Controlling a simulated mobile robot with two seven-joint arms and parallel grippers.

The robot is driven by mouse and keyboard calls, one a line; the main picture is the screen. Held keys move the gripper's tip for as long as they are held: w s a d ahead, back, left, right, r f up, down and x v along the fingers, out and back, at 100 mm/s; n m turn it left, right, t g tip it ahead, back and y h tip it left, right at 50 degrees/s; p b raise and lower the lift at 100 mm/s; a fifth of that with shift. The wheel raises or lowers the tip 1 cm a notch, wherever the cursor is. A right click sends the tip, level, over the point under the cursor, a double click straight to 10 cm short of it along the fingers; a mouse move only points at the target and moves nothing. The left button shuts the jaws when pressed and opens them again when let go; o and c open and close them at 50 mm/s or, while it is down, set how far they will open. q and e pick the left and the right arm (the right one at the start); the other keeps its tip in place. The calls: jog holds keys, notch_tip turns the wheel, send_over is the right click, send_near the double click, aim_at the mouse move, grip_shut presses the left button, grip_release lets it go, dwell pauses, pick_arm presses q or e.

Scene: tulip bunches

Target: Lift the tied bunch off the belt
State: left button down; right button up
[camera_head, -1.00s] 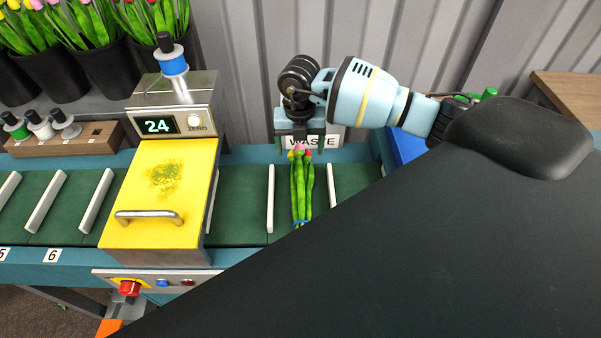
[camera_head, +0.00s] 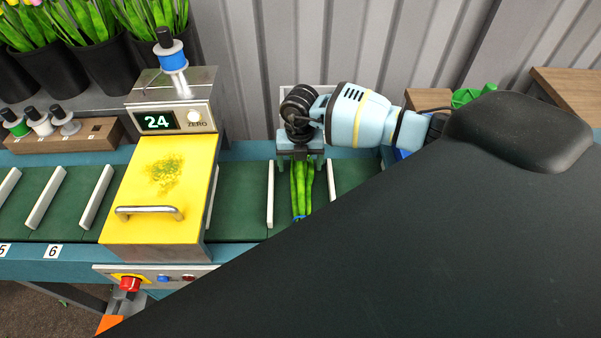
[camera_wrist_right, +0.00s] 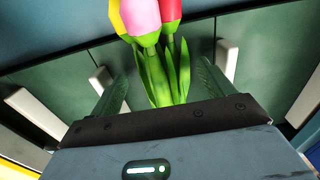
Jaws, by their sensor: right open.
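The tied bunch (camera_head: 301,190) lies on the green belt (camera_head: 240,200) between two white slats, its stems toward me. A blue tie (camera_head: 299,217) shows low on the stems; my dark arm link covers what lies below. My right gripper (camera_head: 300,160) is over the flower end and hides the heads in the head view. In the right wrist view the yellow, pink and red heads (camera_wrist_right: 146,17) and green leaves (camera_wrist_right: 162,75) show between the two fingers of the open right gripper (camera_wrist_right: 160,80), with a gap on each side. My left gripper is not in view.
A yellow-covered machine (camera_head: 160,195) with a display reading 24 (camera_head: 158,122) spans the belt on the left. White slats (camera_head: 270,195) divide the belt. Black tulip buckets (camera_head: 55,75) stand behind, and a corrugated wall (camera_head: 320,45) is close behind the gripper.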

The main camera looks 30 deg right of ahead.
jog(key=shift+f, duration=0.1)
jog(key=c, duration=1.1)
jog(key=shift+o, duration=0.2)
jog(key=shift+r, duration=0.7)
notch_tip(320, 180, up, 3)
jog(key=shift+f, duration=0.2)
jog(key=a, duration=0.5)
jog(key=s+a, duration=0.1)
jog(key=a, duration=0.4)
jog(key=s+a+r, duration=0.1)
jog(key=a, duration=0.4)
jog(key=shift+s+a+b, duration=0.15)
jog(key=shift+a+b, duration=0.25)
